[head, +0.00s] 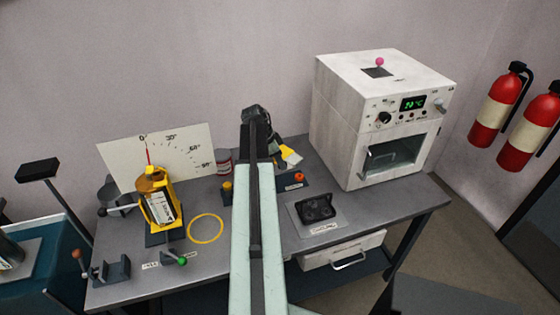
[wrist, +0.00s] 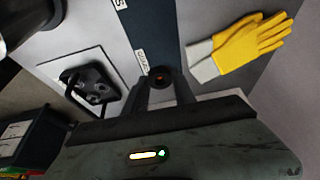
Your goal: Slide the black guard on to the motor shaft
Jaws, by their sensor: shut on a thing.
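In the head view my gripper (head: 257,125) is at the far end of my arm, above the back of the bench; the guard cannot be made out there. The yellow motor (head: 158,205) with a copper-brown top stands on the bench to the left, in front of a white angle board (head: 185,150). My gripper is to its right and apart from it. The motor shaft is too small to make out clearly.
A yellow glove (wrist: 250,40) and a black housing (wrist: 92,85) on a pale mat lie beside the dark labelled strip (wrist: 140,35). A white oven (head: 345,130) stands at the bench's right. A yellow ring (head: 206,242) and a green-knobbed lever (head: 180,260) are near the motor.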

